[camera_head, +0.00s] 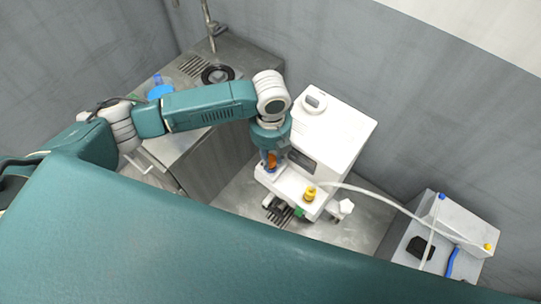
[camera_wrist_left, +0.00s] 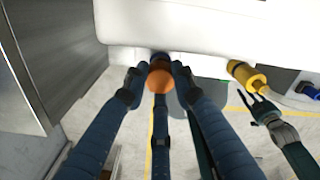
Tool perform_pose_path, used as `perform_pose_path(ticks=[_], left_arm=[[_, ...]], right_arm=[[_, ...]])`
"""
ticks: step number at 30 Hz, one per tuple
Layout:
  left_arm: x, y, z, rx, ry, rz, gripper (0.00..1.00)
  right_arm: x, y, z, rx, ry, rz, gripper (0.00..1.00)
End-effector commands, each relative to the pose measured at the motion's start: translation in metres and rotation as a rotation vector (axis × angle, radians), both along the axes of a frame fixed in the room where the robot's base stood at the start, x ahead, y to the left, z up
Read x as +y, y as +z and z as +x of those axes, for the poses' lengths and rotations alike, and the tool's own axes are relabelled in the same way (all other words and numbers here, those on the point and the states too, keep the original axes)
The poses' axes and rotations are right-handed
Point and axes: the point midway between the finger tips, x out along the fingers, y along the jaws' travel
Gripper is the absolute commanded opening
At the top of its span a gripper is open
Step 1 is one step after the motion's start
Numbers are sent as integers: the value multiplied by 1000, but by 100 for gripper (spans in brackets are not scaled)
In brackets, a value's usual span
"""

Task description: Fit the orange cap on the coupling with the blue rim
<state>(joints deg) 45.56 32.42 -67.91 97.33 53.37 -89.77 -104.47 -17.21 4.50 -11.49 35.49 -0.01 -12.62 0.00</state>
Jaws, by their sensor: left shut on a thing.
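The orange cap (camera_wrist_left: 160,80) is held between the fingers of my left gripper (camera_wrist_left: 158,78), which is shut on it. In the head view the cap (camera_head: 271,160) shows at the tip of my left gripper (camera_head: 270,161), over the near ledge of the white machine. The coupling with the blue rim (camera_wrist_left: 160,56) is right behind the cap, mostly hidden by it. I cannot tell whether cap and rim touch. My right gripper (camera_wrist_left: 258,101) shows at the right of the wrist view, its dark fingers spread and empty, below a yellow coupling.
The white machine (camera_head: 343,133) carries the yellow coupling (camera_head: 309,194) with a pale hose running right to a grey box (camera_head: 462,226). A metal counter (camera_head: 180,150) with a black ring (camera_head: 217,74) and a blue item (camera_head: 160,89) stands at the left.

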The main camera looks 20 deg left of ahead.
Motion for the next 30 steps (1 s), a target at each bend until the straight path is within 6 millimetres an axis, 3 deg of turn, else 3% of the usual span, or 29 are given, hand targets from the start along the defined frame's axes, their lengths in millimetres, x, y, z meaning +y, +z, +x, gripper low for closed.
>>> perform_pose_path(ticks=[30], left_arm=[[-1, 1, 0, 0, 0, 0, 10]], right_arm=[[-3, 10, 0, -1, 0, -3, 35]])
